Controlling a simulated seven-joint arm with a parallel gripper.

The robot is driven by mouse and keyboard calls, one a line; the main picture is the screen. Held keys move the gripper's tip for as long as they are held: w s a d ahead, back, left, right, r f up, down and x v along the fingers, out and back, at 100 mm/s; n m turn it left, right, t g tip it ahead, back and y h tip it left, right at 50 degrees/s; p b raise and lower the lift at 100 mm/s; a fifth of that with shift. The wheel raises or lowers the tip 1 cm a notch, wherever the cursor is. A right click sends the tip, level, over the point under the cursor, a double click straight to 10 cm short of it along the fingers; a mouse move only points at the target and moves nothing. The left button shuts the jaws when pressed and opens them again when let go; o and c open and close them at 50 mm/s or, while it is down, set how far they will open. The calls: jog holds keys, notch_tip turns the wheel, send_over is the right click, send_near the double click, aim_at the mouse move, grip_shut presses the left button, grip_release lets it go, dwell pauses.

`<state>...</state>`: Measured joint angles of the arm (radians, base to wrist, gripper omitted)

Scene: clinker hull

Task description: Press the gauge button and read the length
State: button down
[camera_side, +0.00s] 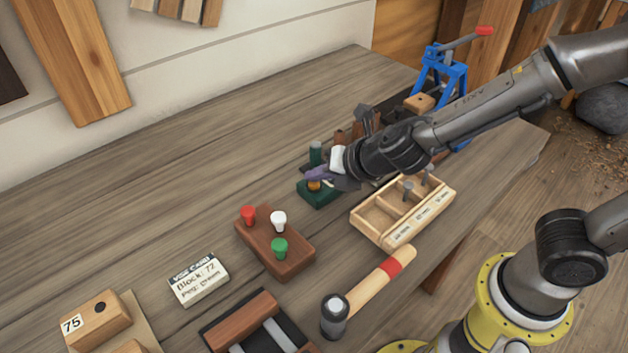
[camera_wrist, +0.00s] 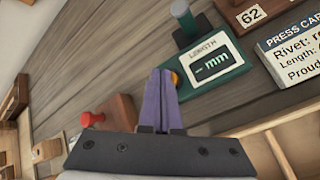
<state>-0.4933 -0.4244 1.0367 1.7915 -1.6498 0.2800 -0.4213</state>
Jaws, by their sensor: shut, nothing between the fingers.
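The gauge is a dark green box (camera_side: 320,195) on the bench. In the wrist view its sloped face (camera_wrist: 218,68) is labelled LENGTH, and the display shows a dash and "mm", no number. Its orange button shows at the face's left edge in the wrist view (camera_wrist: 175,78) and partly under my fingers in the side view (camera_side: 313,185). My gripper (camera_wrist: 161,74) has its purple fingers shut together and empty. In the side view my gripper (camera_side: 313,175) is over the gauge, its tips close to the button; I cannot tell whether they touch it.
A dark green post (camera_side: 315,153) stands just behind the gauge. A compartmented wooden tray (camera_side: 357,221) with rivets lies to the right. A brown block (camera_side: 262,252) with red, white and green pegs and a hammer (camera_side: 365,296) lie nearer. A press card (camera_wrist: 292,50) is partly cut off.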

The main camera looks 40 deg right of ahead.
aim_at(318, 191)
jog(key=shift+f, duration=0.35)
dwell(0.4)
jog(key=shift+r, duration=0.95)
jog(key=shift+r, duration=2.5)
